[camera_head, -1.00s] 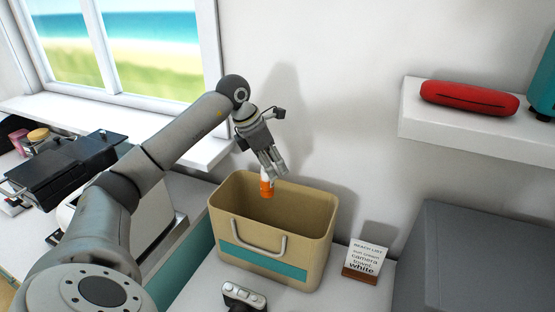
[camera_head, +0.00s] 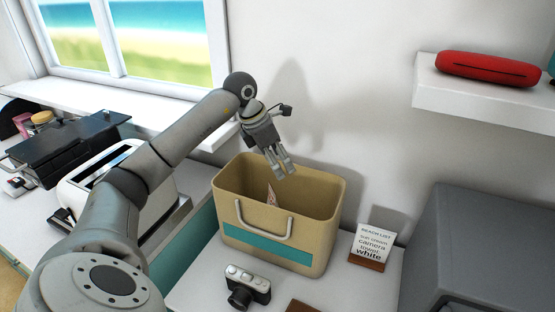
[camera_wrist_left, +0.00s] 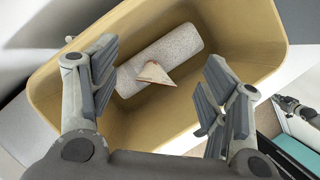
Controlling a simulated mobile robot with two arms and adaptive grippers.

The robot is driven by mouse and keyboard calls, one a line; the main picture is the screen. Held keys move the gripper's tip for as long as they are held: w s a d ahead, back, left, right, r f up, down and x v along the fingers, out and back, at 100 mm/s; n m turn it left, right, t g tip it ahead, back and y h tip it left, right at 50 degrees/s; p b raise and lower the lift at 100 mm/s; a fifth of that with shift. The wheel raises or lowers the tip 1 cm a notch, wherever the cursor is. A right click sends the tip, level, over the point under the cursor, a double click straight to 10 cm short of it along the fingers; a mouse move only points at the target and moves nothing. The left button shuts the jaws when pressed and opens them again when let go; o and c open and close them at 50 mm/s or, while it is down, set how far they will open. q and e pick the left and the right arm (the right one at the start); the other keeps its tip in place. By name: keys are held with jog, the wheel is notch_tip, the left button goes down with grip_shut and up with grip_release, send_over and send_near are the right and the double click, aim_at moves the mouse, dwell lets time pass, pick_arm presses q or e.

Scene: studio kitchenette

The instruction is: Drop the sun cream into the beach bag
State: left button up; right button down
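The tan beach bag (camera_head: 312,246) with a teal band stands upright on the counter, its mouth open. My left gripper (camera_head: 283,174) is above the bag's mouth; in the left wrist view its fingers (camera_wrist_left: 150,95) are apart with nothing between them. Inside the bag lie a grey speckled roll (camera_wrist_left: 180,50) and a small pale pointed thing (camera_wrist_left: 155,73) over it. The pointed thing also shows in the head view (camera_head: 271,194); I cannot tell whether it is part of the sun cream. The orange and white sun cream is not otherwise visible. My right gripper is out of view.
A camera (camera_head: 248,287) lies in front of the bag. A list card (camera_head: 374,246) stands to its right, beside a large grey box (camera_head: 480,250). A red speaker (camera_head: 487,68) sits on the wall shelf. A toaster (camera_head: 90,180) is at left.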

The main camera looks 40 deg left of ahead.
pick_arm(q)
jog(key=v, duration=1.2)
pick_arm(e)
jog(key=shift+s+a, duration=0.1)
pick_arm(q)
jog(key=shift+s, duration=0.1)
dwell(0.3)
